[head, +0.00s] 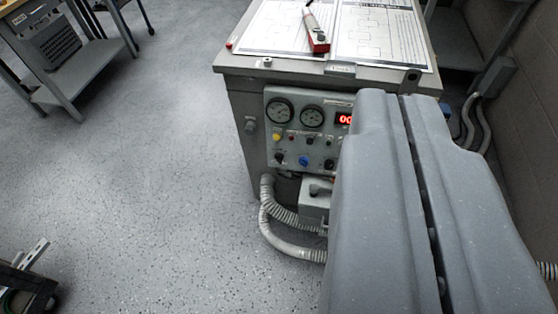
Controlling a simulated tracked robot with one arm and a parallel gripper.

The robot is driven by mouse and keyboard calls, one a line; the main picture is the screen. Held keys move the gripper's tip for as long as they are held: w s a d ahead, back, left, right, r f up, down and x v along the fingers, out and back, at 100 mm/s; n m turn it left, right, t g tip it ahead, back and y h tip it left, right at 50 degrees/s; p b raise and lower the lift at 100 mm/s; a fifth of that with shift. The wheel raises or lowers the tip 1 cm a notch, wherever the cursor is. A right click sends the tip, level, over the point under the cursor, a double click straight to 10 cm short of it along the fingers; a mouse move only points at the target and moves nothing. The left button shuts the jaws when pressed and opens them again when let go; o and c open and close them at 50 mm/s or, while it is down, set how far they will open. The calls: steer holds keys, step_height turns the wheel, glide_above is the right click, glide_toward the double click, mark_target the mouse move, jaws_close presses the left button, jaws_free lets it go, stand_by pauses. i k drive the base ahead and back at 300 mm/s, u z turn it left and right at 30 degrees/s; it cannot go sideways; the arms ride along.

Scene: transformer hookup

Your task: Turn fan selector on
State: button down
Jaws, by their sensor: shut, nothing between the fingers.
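A grey control panel (292,133) is on the front of a transformer cabinet (240,84). It has two round dials, a red lit display (344,119) partly hidden at its right edge, and a row of small buttons. Below are a black knob (279,159), a blue knob (304,160) and another dark knob (329,164). The labels are too small to read, so I cannot tell which is the fan selector or how it is set. My gripper (402,98) is shut and empty, large in the right foreground. It hides the panel's right side and appears apart from the knobs.
Papers (275,28) and a red-ended tool (316,32) lie on the cabinet top. Ribbed grey conduits (283,246) loop below the panel beside a small grey box (314,198). A workbench (75,65) stands upper left.

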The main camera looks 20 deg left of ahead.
mark_target(278, 157)
steer(key=u, duration=1.5)
steer(key=k, duration=0.9)
steer(key=z, duration=0.95)
steer(key=i, duration=1)
steer(key=u, duration=0.05)
